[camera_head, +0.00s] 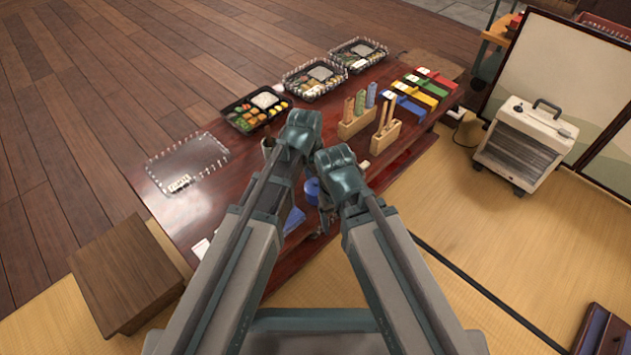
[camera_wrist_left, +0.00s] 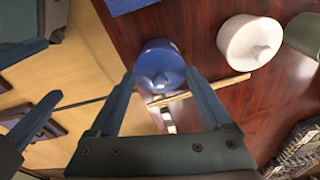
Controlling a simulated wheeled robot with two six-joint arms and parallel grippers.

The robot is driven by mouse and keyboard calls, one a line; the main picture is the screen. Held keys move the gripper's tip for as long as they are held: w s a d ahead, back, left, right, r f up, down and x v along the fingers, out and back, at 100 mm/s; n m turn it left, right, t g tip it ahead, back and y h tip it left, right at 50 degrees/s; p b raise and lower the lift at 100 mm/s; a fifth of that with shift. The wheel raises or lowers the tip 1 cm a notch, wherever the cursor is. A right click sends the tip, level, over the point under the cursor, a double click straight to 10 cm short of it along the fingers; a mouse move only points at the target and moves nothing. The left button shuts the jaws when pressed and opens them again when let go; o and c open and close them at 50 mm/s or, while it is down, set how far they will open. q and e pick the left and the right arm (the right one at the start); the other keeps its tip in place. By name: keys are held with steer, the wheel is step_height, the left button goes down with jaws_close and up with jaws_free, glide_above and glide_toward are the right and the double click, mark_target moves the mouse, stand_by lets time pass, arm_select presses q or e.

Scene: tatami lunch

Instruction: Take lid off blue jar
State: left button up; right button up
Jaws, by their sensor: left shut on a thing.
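The blue jar (camera_wrist_left: 160,58) shows from above in the left wrist view, with a small knob on its round lid. My left gripper (camera_wrist_left: 159,74) has its fingertips on both sides of the blue lid and is shut on it. Whether the lid sits on the jar or is clear of it cannot be told. In the head view a bit of the blue jar (camera_head: 312,187) shows between my arms; my wrists hide the fingers there. My right gripper (camera_wrist_left: 32,88) is at the left of the left wrist view, prongs apart and empty.
A white lidded jar (camera_wrist_left: 248,42) and a green one (camera_wrist_left: 304,34) stand beside the blue jar. Chopsticks (camera_wrist_left: 200,90) lie close by. Bento boxes (camera_head: 257,108), wooden holders (camera_head: 357,120) and coloured boxes (camera_head: 418,92) fill the table's far side. A clear lid (camera_head: 187,162) lies at left.

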mark_target(315, 182)
arm_select(q)
step_height(315, 182, up, 10)
steer(key=p, duration=0.9)
steer(key=shift+f, duration=0.2)
steer(key=shift+f, duration=0.1)
